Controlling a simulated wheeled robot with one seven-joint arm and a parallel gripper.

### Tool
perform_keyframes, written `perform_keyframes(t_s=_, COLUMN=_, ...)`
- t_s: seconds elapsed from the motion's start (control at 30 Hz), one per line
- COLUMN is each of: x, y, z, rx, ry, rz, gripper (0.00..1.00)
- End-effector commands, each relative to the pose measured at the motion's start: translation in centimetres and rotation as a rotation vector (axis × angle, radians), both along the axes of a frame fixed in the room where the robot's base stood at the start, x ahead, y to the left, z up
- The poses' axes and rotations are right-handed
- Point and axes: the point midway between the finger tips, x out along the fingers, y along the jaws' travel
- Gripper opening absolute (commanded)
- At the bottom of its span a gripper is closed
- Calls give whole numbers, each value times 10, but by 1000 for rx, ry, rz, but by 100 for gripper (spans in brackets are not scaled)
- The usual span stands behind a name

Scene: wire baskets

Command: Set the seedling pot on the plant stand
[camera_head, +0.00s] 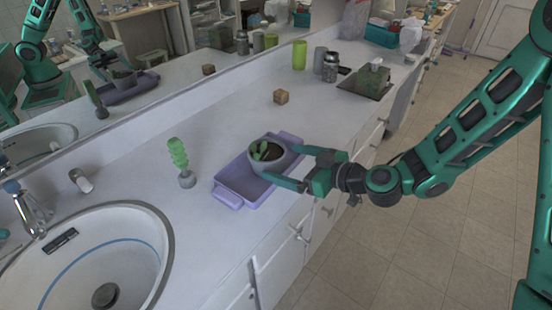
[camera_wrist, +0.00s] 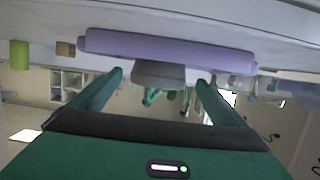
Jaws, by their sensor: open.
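The seedling pot (camera_head: 268,154) is a grey round pot with dark soil and green leaves. It is upright over the right part of a purple tray with handles (camera_head: 235,188), which may be the plant stand; no other stand is clear. The pot's base contact is hidden. My gripper (camera_head: 280,163) is open, its fingers at either side of the pot. The wrist view looks upside down; there the pot (camera_wrist: 158,74) shows between the finger ends, with gaps at both sides, against the purple tray edge (camera_wrist: 165,48).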

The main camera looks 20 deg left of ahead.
Motion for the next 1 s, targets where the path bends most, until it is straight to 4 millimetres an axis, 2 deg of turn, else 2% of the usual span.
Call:
perform_keyframes(t_s=0.03, x=-3, y=-8, z=3, rx=0, ry=1, rz=-3, gripper=95)
perform_keyframes(t_s=0.2, x=-10, y=-24, z=8, rx=1, ry=1, rz=-2, gripper=95)
perform_keyframes(t_s=0.63, x=-13, y=-32, z=10, rx=-6, ry=0, rz=2, gripper=95)
perform_keyframes(t_s=0.73, x=-12, y=-42, z=8, rx=-42, ry=9, rz=11, gripper=95)
perform_keyframes(t_s=0.87, x=-12, y=-75, z=-2, rx=-156, ry=57, rz=17, gripper=95)
perform_keyframes(t_s=0.97, x=-10, y=-118, z=-11, rx=-277, ry=128, rz=-13, gripper=95)
perform_keyframes(t_s=1.0, x=-9, y=-138, z=-14, rx=-326, ry=162, rz=-35, gripper=95)
